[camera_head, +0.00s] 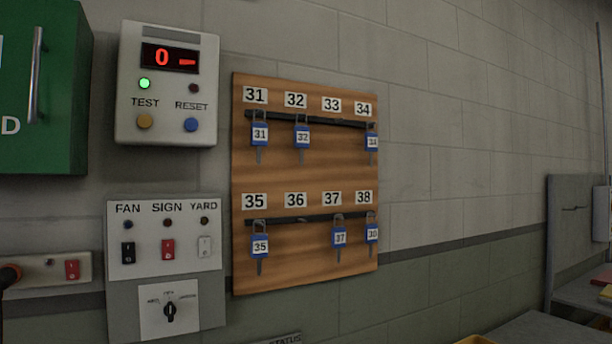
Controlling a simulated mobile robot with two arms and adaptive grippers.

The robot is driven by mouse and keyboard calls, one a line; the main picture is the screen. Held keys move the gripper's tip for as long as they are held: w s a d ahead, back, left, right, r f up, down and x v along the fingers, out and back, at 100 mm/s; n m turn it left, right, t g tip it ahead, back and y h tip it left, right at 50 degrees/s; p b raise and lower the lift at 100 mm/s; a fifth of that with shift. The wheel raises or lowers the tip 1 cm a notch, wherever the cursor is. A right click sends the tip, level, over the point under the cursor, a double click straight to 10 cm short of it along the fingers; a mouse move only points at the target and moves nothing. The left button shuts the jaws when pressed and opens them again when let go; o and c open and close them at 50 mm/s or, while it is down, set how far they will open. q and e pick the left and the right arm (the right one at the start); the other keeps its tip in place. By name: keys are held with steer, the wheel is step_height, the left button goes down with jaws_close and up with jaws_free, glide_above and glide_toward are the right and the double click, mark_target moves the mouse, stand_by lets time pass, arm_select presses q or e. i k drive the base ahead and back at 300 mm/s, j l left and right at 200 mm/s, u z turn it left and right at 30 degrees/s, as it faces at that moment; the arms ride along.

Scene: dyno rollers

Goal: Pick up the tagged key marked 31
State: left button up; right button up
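The tagged key marked 31 (260,135) has a blue tag with a white label. It hangs on the upper black rail of the wooden key board (305,178), below the printed number 31 at the top left. Keys marked 32 (302,138) and, it seems, 34 (372,143) hang on the same rail. The place under 33 is empty. On the lower rail hang key 35 (260,246), key 37 (340,237) and a key under 38 (372,234); the place under 36 is empty. Neither of my grippers shows clearly.
Left of the board are a grey box with TEST and RESET buttons (167,85) and a FAN, SIGN and YARD switch panel (165,240). A green cabinet (60,90) is at the far left. A grey bench (540,328) stands at the lower right. The wall right of the board is bare.

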mark_target(259, 130)
steer(key=i+j+z, duration=0.2)
steer(key=z, duration=0.15)
steer(key=i+j+z, duration=0.15)
steer(key=j+z, duration=0.15)
steer(key=j, duration=0.15)
